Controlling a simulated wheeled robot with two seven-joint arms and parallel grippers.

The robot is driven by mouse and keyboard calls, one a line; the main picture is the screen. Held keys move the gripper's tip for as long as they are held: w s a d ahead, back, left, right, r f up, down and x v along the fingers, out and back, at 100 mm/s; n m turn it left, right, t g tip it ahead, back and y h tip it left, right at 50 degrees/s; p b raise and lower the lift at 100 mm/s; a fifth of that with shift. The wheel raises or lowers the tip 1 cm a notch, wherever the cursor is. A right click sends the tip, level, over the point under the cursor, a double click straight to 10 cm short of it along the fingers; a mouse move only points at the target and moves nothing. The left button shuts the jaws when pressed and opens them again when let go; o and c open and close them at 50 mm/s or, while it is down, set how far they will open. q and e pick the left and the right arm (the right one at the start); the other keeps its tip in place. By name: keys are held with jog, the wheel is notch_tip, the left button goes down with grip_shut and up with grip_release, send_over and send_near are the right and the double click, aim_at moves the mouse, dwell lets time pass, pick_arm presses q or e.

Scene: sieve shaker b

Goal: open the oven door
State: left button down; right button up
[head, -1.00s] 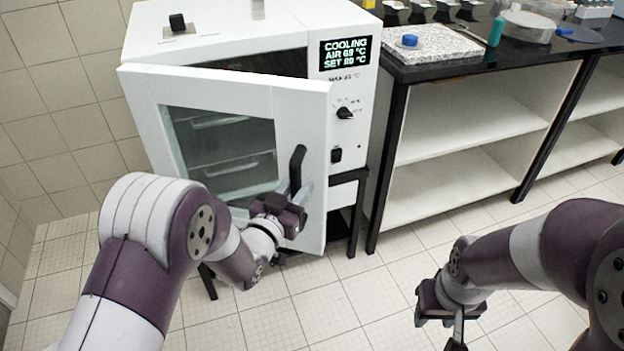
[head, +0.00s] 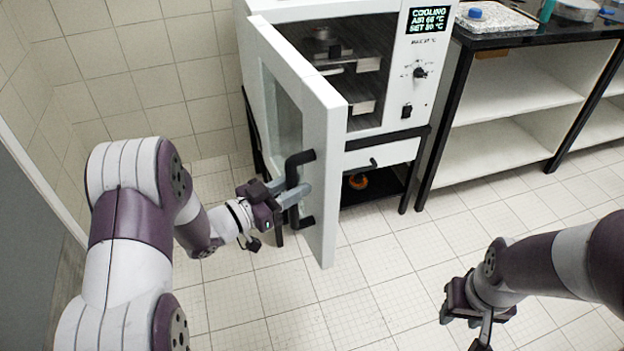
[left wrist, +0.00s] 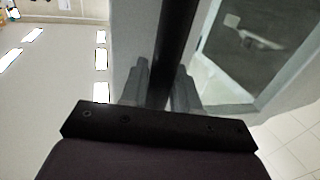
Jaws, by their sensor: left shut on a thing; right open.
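The white oven (head: 372,130) stands at the top middle of the head view. Its door (head: 328,170), with a glass window, is swung well open toward me, hinged at the left. Racks show inside the chamber (head: 350,60). My left gripper (head: 292,192) is shut on the black door handle (head: 304,158). In the left wrist view the handle bar (left wrist: 174,50) runs between the two fingers (left wrist: 158,88). My right gripper (head: 470,325) is open and empty, low over the floor at the lower right, away from the oven.
The oven sits on a black stand with a drawer (head: 385,153) and an orange-and-black item (head: 358,181) on its lower shelf. A bench with open white shelves (head: 510,100) stands to the right. Tiled floor (head: 390,260) in front is clear. A tiled wall is at left.

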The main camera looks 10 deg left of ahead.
pick_arm(q)
jog(key=shift+s+a+f, duration=0.1)
jog(key=shift+s+a, duration=0.2)
jog(key=shift+a, duration=0.35)
jog(key=shift+s+a+r, duration=0.1)
jog(key=shift+s+a, duration=0.25)
jog(key=shift+a, duration=0.35)
jog(key=shift+s+a+f, duration=0.1)
jog(key=shift+s+a, duration=0.2)
jog(key=shift+a, duration=0.35)
jog(key=c, duration=1)
grip_release()
jog(key=p+v, duration=0.1)
jog(key=v, duration=1.1)
jog(key=shift+s+a+p, duration=0.2)
jog(key=shift+s+p, duration=0.05)
jog(key=shift+p, duration=0.1)
